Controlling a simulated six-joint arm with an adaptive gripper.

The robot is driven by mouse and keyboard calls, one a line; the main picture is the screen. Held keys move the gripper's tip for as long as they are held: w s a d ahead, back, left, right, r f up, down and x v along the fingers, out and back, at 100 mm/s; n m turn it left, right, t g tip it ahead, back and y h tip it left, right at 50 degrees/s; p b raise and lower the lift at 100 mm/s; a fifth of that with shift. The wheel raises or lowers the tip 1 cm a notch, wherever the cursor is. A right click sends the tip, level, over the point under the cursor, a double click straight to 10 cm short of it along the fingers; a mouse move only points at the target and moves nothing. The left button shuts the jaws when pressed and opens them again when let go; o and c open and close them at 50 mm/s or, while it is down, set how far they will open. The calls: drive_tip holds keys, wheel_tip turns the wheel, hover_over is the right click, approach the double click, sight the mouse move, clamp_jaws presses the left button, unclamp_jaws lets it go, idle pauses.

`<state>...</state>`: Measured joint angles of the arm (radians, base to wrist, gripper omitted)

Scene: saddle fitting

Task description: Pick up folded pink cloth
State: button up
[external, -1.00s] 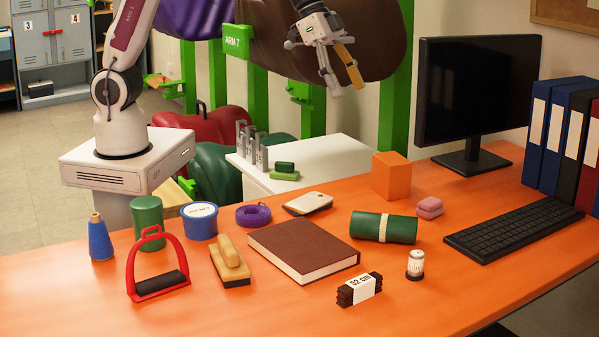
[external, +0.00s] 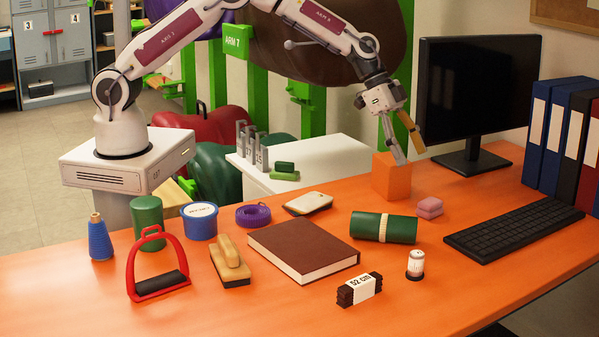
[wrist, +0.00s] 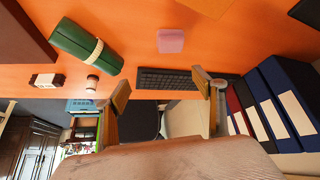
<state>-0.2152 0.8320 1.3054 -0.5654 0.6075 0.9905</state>
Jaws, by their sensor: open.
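The folded pink cloth (external: 429,207) lies on the orange desk (external: 220,318), right of the green roll and left of the keyboard. It also shows in the wrist view (wrist: 171,41), near the top middle, beyond the fingertips. My gripper (external: 411,157) is open and empty in the air, above and a little left of the cloth in the external view, in front of the monitor's left side. In the wrist view its two fingers (wrist: 160,84) are spread apart with nothing between them.
An orange box (external: 391,176) stands close to my gripper. A green roll (external: 384,228) lies left of the cloth. The monitor (external: 477,90), keyboard (external: 515,224) and binders (external: 563,140) are to the right. A brown book (external: 303,250) and a spool (external: 415,264) lie nearer the front.

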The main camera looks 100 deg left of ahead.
approach(429, 201)
wheel_tip(429, 201, down, 2)
drive_tip(key=w, duration=0.2)
drive_tip(key=shift+s+d+f, duration=0.1)
drive_tip(key=shift+s+d, duration=0.1)
drive_tip(key=shift+d, duration=0.1)
drive_tip(key=shift+f, duration=0.1)
drive_tip(key=shift+x, duration=1.2)
drive_tip(key=shift+w+f, duration=0.15)
drive_tip(key=shift+x, duration=2.45)
drive_tip(key=c, duration=1.2)
